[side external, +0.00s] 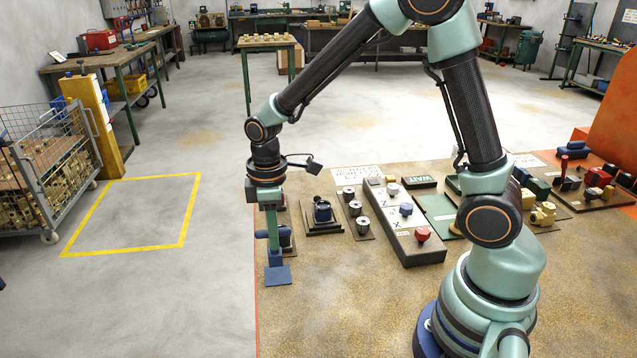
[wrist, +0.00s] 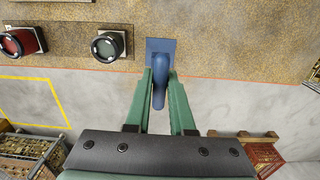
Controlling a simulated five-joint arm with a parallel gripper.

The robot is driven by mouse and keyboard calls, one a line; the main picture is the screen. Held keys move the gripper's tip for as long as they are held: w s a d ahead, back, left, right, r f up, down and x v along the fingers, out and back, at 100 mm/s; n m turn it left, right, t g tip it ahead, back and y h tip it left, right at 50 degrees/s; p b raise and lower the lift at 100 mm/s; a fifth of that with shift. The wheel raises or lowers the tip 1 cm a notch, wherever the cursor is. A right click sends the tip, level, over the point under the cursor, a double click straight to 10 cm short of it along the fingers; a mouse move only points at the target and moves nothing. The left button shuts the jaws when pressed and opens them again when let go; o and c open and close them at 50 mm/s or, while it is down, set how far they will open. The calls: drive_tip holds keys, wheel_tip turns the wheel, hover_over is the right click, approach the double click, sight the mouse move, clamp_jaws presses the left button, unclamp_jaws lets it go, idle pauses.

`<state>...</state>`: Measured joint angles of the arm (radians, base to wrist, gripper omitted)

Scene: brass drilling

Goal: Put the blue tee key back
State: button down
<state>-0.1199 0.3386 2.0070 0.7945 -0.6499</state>
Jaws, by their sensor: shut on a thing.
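The blue tee key (wrist: 158,92) is between the two green fingers of my gripper (wrist: 159,105) in the wrist view, and the fingers are shut on it. In the side external view my gripper (side external: 271,232) points down at the left edge of the speckled work area. A blue bar of the key (side external: 262,234) shows beside the fingers. Just below the fingers is a short blue post on a flat blue plate (side external: 279,275). The plate also shows in the wrist view (wrist: 160,46). I cannot tell whether the post belongs to the key or to a holder.
A long grey panel with knobs (side external: 420,250) lies to the right in the side external view.

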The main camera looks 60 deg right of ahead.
sight(275, 252)
drive_tip(key=shift+f, duration=1.75)
drive_tip(key=shift+f, duration=0.1)
drive_tip(key=c, duration=0.8)
unclamp_jaws()
wheel_tip(275, 252, up, 12)
drive_tip(key=shift+r, duration=0.1)
drive_tip(key=shift+s+d+r+m+t, duration=0.75)
drive_tip(key=shift+s+r+m+t, duration=0.2)
drive_tip(key=shift+s+r+m, duration=0.4)
drive_tip(key=shift+s+d+r+m+t, duration=0.85)
drive_tip(key=shift+s+r+m, duration=0.25)
drive_tip(key=shift+s+m, duration=0.6)
drive_tip(key=shift+s+d+r+m+t, duration=0.7)
drive_tip(key=shift+s+r+m+t, duration=0.3)
drive_tip(key=shift+s+r+m, duration=0.45)
